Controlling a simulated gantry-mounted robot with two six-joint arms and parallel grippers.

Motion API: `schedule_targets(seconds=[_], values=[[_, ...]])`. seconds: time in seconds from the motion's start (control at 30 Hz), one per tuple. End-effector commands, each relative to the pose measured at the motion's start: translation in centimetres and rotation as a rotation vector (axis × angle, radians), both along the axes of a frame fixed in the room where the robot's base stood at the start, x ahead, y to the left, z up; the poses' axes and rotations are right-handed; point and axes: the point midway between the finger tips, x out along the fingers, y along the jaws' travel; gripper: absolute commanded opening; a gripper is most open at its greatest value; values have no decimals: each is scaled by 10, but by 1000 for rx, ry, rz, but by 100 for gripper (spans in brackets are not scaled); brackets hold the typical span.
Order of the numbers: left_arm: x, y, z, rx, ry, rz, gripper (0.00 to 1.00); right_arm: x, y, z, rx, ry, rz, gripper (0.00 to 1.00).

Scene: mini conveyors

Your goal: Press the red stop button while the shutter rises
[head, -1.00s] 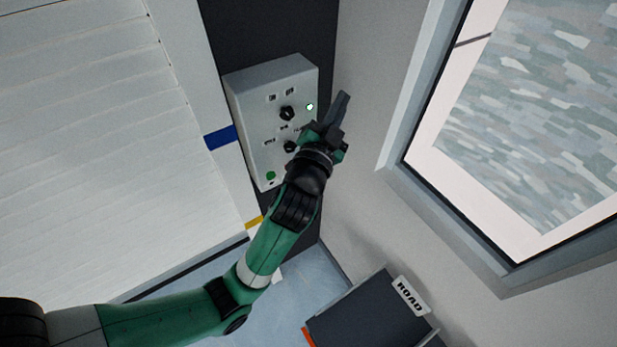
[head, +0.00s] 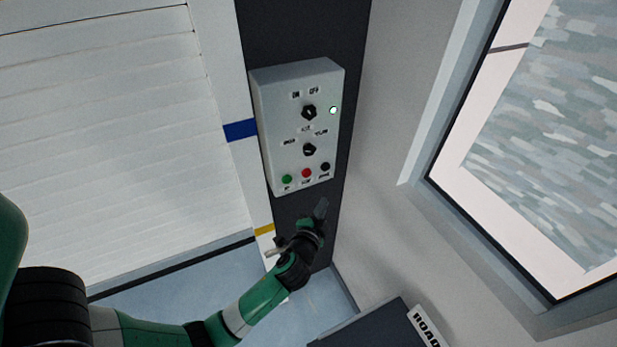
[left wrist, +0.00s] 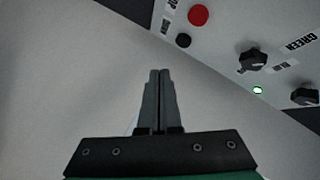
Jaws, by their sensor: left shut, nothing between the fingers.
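The red stop button (head: 306,173) sits in the bottom row of a grey control box (head: 262,125), between a green button (head: 287,179) and a black button (head: 325,167). The red button also shows at the top of the left wrist view (left wrist: 198,15). My left gripper (head: 320,208) is shut and empty, just below the box and apart from the buttons. Its closed fingers show in the left wrist view (left wrist: 159,73). The white slatted shutter (head: 110,130) fills the left of the head view; its motion cannot be told. My right gripper is not in view.
Two black knobs (head: 309,112) and a lit indicator (head: 333,111) are on the box. Blue (head: 240,131) and yellow (head: 264,230) marks are on the shutter's side frame. A window (head: 560,140) is at right; a dark "ROAD" labelled unit (head: 375,325) stands below.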

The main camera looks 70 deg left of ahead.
Motion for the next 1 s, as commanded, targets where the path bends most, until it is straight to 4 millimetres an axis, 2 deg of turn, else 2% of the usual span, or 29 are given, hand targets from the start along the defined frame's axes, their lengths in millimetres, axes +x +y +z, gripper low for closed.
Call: schedule_targets(seconds=[0.23,0.37,0.8,1.0], values=[[0,1,1,0,-1,-1,0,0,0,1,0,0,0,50],[0,10,2,0,0,1,0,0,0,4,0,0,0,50],[-2,71,3,-1,0,2,0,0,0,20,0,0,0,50],[-3,85,2,1,-1,0,0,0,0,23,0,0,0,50]])
